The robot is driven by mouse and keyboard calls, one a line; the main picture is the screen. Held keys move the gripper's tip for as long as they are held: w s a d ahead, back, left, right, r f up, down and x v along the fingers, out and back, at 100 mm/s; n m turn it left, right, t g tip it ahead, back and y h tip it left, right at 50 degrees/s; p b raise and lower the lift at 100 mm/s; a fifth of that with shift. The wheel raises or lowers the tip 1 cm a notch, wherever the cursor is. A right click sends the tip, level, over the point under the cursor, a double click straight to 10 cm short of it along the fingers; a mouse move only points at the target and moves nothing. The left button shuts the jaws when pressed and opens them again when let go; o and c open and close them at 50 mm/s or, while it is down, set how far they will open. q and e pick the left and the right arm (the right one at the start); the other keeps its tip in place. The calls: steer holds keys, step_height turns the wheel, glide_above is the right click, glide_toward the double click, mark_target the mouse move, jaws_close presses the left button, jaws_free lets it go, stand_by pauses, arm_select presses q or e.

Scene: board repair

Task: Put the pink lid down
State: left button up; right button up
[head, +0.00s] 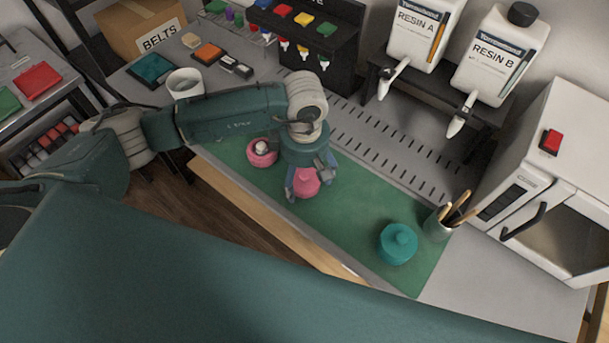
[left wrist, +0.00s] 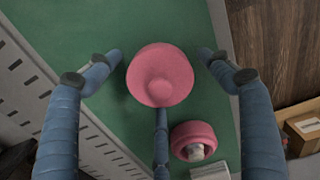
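The round pink lid (left wrist: 160,75), its knob facing the camera, lies between the spread fingers of my left gripper (left wrist: 161,60). In the left wrist view, gaps show between the lid and the two side fingers; the third finger's tip meets its lower edge. In the head view the lid (head: 307,184) is partly hidden under my left gripper (head: 305,180), which points down over the green mat (head: 350,210). I cannot tell whether the lid touches the mat. An open pink pot (head: 262,152) with something whitish inside stands beside it. My right gripper is not in view.
A teal lidded pot (head: 398,244) and a cup of tools (head: 440,222) stand to the right on the bench. A white mug (head: 185,84) stands behind my left arm. Resin bottles (head: 500,55) and an oven (head: 550,190) border the bench. Open mat lies between the lid and teal pot.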

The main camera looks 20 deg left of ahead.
mark_target(304, 174)
arm_select(q)
steer(key=shift+r, duration=0.3)
step_height(304, 174, up, 10)
steer(key=shift+r+b, duration=0.25)
steer(key=shift+b, duration=0.7)
steer(key=shift+r, duration=0.6)
